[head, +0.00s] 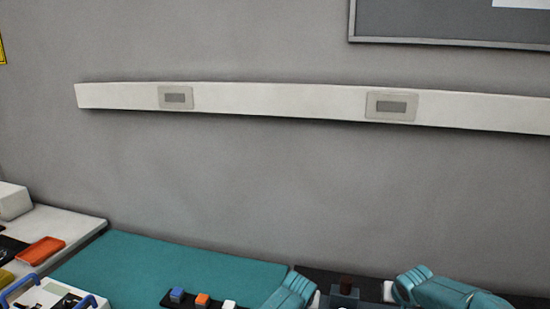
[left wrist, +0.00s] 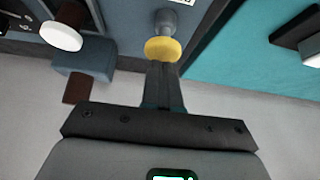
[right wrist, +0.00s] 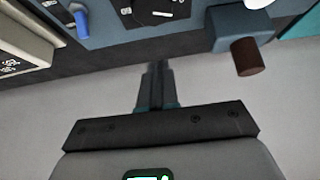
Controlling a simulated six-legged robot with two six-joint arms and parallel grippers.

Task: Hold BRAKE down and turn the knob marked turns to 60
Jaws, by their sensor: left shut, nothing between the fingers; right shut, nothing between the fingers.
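My left gripper (left wrist: 163,70) is shut and empty in the left wrist view. Its fingertips overlap the lower edge of a yellow round cap (left wrist: 162,49) on a grey stem; I cannot tell whether they touch it. My right gripper (right wrist: 157,66) is shut and empty in the right wrist view, pointing at the blue-grey panel's near edge. Beyond its tips is a black dial plate (right wrist: 155,9) with white markings, cut off by the frame. No label reading BRAKE or turns is legible. Neither gripper's fingers show in the head view.
A blue-grey block with a brown cylindrical grip (right wrist: 247,57) projects from the panel, right of my right gripper. A blue lever (right wrist: 82,20) is left of it. A white knob (left wrist: 62,36) is left of the yellow cap. A teal mat (head: 170,268) lies on the bench.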

